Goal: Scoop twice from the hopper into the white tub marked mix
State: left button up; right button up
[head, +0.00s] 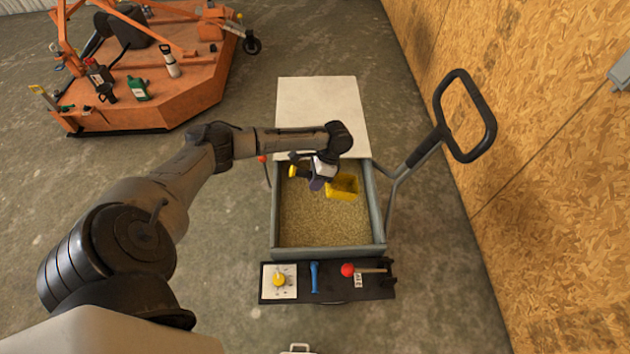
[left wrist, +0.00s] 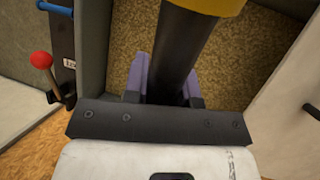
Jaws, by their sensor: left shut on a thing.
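The hopper (head: 379,205) is a grey-walled bin of tan grain (head: 325,220), in the middle of the head view. The yellow scoop (head: 343,187) is over the grain in the hopper's back part; I cannot tell whether its bowl touches the grain or holds any. My left gripper (head: 317,181) is shut on the scoop's dark handle, which shows between the purple fingers (left wrist: 165,78) in the left wrist view (left wrist: 187,45). I cannot make out a white tub marked mix. My right gripper is out of view.
A pale lid panel (head: 318,105) covers the hopper's back. A black panel (head: 330,290) with a yellow knob (head: 279,280), blue handle (head: 314,276) and red-knobbed lever (head: 348,270) lies along its front. A loop handle (head: 437,140) rises at right, near the board wall. An orange machine (head: 160,85) stands back left.

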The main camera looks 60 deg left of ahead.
pick_arm(q)
notch_tip(320, 180, down, 19)
jog(key=b, duration=0.9)
jog(key=shift+b, duration=0.35)
dwell(0.7)
dwell(0.3)
jog(key=shift+f, duration=0.35)
dwell(0.5)
dwell(0.7)
jog(key=shift+r, duration=0.1)
dwell(0.5)
